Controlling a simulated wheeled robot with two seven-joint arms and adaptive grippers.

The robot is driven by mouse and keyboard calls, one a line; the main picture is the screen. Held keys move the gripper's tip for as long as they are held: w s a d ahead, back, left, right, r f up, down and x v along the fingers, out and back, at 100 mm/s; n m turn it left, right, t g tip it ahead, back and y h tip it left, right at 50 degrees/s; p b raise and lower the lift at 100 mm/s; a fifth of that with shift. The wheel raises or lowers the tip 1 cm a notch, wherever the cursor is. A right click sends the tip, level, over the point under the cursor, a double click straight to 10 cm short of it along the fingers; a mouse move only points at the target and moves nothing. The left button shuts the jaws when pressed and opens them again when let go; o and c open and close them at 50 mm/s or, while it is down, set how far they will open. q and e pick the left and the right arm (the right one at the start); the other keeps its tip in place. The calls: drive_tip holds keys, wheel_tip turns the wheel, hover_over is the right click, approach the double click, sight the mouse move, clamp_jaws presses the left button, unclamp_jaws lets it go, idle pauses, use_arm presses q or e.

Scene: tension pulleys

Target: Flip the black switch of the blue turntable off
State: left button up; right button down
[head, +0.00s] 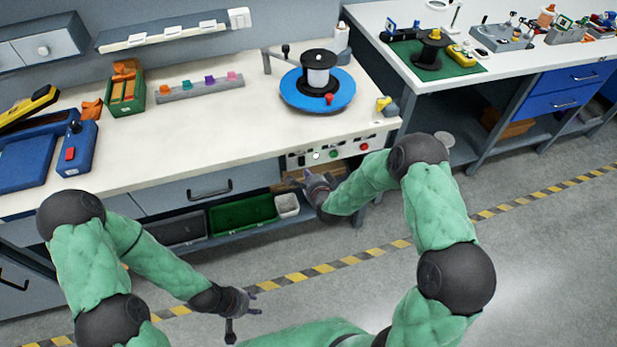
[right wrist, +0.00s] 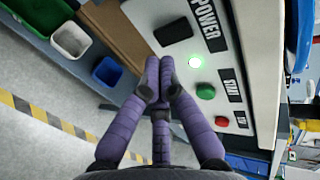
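The blue turntable (head: 290,92) stands on the white bench, with a white spool (head: 318,70) on its black hub. Its control panel (head: 352,147) is on the bench's front edge. My right gripper (head: 308,180) is in front of the panel. In its wrist view the purple fingertips (right wrist: 159,78) are together, empty, and just short of the switch; contact is not seen. My left gripper (head: 248,300) hangs low over the floor, fingers apart and empty.
A green button (right wrist: 205,91) and a red button (right wrist: 221,121) are beside the light. A green bin (head: 243,213) and a white bin (head: 287,204) are on the shelf below. A second bench (head: 500,70) is at the right. The floor in front is clear.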

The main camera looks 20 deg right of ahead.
use_arm(q)
wheel_tip(320, 180, up, 3)
drive_tip(key=p, duration=0.3)
use_arm(e)
drive_tip(key=v, duration=1)
